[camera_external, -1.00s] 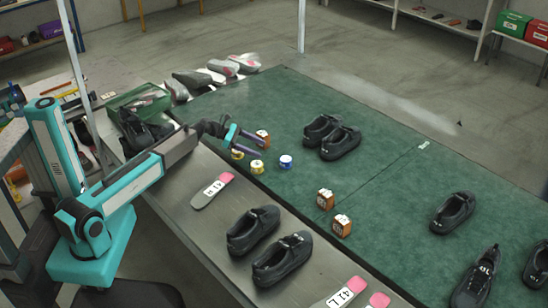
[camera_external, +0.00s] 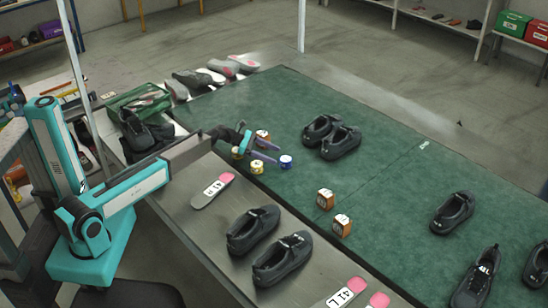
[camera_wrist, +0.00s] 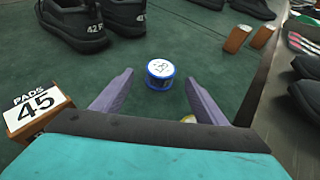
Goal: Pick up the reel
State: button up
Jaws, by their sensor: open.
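A small blue reel (camera_external: 286,162) with a pale top stands upright on the green mat. In the wrist view the blue reel (camera_wrist: 160,76) shows between and just beyond the fingertips, with a gap on both sides. Part of a yellowish thing (camera_wrist: 189,119) shows beside the right finger, mostly hidden.
A brown pads box marked 45 (camera_wrist: 38,108) stands left of my gripper in the wrist view. A pair of black shoes (camera_external: 331,137) stands beyond the reel. Two small brown boxes, one here (camera_external: 326,199), stand to the right.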

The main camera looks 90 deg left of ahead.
aim_at(283, 158)
jog(key=shift+p+x, duration=0.35)
jog(key=shift+x, duration=2.2)
jog(key=shift+d+r, duration=0.1)
jog(key=c, duration=1.1)
jog(key=shift+r, duration=5)
